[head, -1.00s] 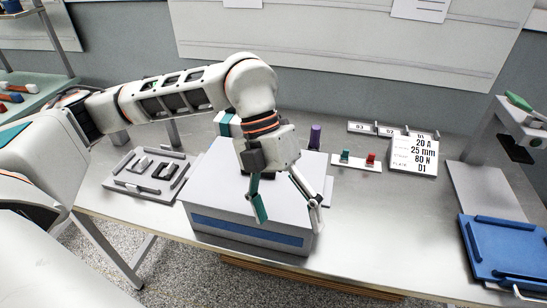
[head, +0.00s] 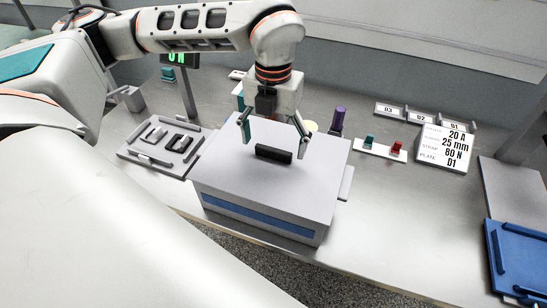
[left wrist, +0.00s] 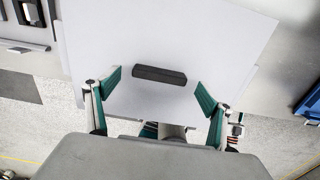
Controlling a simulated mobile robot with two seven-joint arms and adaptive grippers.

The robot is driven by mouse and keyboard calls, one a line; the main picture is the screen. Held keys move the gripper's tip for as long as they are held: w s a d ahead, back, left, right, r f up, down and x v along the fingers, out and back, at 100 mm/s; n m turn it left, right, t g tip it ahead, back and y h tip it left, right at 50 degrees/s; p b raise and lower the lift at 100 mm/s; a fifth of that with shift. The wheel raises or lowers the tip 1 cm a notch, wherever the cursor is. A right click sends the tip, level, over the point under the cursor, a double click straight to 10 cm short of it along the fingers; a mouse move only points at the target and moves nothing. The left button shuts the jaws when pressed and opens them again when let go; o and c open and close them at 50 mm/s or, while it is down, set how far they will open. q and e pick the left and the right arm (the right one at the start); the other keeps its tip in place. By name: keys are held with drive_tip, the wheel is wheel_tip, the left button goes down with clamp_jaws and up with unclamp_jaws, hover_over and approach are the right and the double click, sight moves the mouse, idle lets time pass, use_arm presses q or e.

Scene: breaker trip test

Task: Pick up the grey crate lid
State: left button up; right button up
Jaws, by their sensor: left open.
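The grey crate lid (head: 230,170) lies flat on top of a grey crate (head: 255,226) with a blue stripe along its front. A black bar handle (head: 273,154) stands up from the middle of the lid. My left gripper (head: 273,138) is open above the lid, its two fingers spread wide at the far side of the handle. In the left wrist view the lid (left wrist: 165,40) fills the middle, and the handle (left wrist: 160,74) lies between and ahead of the open fingertips (left wrist: 158,82). Nothing is between the fingers' pads. My right gripper is not in view.
A grey fixture tray (head: 160,146) stands left of the crate. To the right are a purple-topped part (head: 338,120), a plate with green and red switches (head: 380,149), a label card (head: 446,147) and a blue tray (head: 520,255). Bare table lies front right.

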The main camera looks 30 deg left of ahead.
use_arm(q)
wheel_tip(320, 180, down, 2)
drive_tip(key=shift+f, duration=0.1)
drive_tip(key=c, duration=1.3)
drive_tip(key=shift+r, duration=0.25)
